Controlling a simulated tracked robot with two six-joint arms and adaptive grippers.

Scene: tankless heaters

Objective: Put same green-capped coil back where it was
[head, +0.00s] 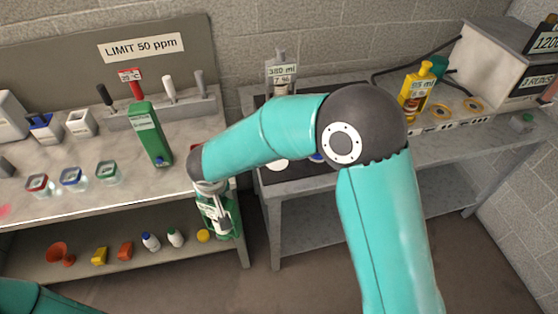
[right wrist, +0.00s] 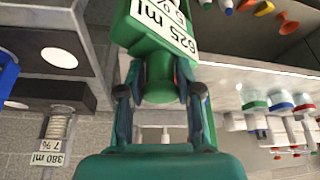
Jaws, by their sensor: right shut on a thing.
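My right gripper (right wrist: 160,95) is shut on the green neck of a green-capped coil unit (right wrist: 160,38). Its label in the right wrist view reads 625 ml, with a partly cut-off percent line. In the head view the held unit (head: 222,226) hangs in front of the left bench's right end, with the gripper (head: 213,200) at its top, partly hidden by my forearm. Another coil unit (head: 280,86), labelled 380 ml 7 %, stands at the back of the middle table's dark panel (head: 303,177); it also shows upside down in the right wrist view (right wrist: 57,128). My left gripper is out of view.
The left bench (head: 120,190) carries a green box (head: 150,133), small capped jars and a rack of handles. Its lower shelf holds bottles and a funnel (head: 60,252). A yellow bottle (head: 415,92) stands on the right table. My forearm hides part of the dark panel.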

